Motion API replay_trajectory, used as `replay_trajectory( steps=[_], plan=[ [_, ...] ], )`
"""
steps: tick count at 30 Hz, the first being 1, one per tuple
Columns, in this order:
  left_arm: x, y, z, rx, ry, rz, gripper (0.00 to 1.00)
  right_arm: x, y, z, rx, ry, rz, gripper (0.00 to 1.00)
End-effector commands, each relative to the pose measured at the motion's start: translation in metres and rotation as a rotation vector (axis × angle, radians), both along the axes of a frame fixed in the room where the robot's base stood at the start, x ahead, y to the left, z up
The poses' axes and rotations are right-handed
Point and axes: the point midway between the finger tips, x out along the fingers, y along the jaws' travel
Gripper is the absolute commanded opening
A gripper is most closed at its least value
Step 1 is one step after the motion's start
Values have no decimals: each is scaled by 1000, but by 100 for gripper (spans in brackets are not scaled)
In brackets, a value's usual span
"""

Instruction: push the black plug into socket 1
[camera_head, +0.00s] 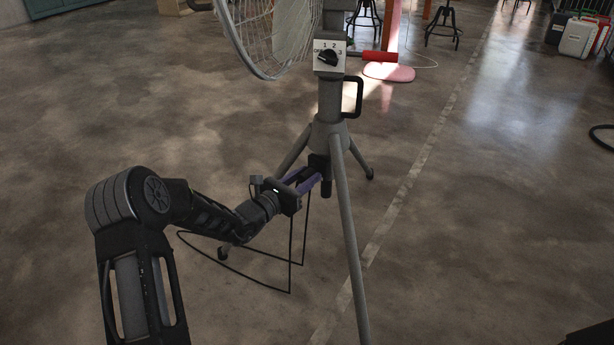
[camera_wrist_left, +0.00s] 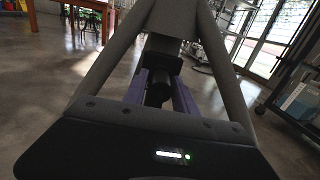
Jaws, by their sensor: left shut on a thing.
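My left gripper (camera_head: 312,181) reaches in among the legs of a grey tripod fan stand, with its purple fingers closed. In the left wrist view the fingers (camera_wrist_left: 159,92) are shut on a dark rounded piece, which looks like the black plug (camera_wrist_left: 157,88). A black block (camera_wrist_left: 162,50) sits just beyond it between the legs; it also shows in the head view (camera_head: 318,162). I cannot tell whether plug and block touch. No socket opening or socket number can be read. A thin black cable (camera_head: 291,245) loops below the gripper.
The concrete floor around is mostly clear.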

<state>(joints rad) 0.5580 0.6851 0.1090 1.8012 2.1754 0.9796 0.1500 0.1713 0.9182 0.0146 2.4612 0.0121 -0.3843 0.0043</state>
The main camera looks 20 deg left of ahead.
Motion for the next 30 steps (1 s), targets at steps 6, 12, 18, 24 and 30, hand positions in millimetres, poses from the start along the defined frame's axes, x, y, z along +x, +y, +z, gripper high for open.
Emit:
replay_trajectory(
  steps=[6, 12, 18, 24, 30],
  plan=[
    [0, 0, 0, 0, 0, 0, 0, 0, 0, 0, 0, 0, 0, 0],
    [0, 0, 0, 0, 0, 0, 0, 0, 0, 0, 0, 0, 0, 0],
    [-1, 0, 0, 0, 0, 0, 0, 0, 0, 0, 0, 0, 0, 0],
    [-6, 2, 0, 0, 0, 0, 0, 0, 0, 2, 0, 0, 0, 0],
    [-8, 3, 0, 0, 0, 1, 0, 0, 0, 3, 0, 0, 0, 0]
  ],
)
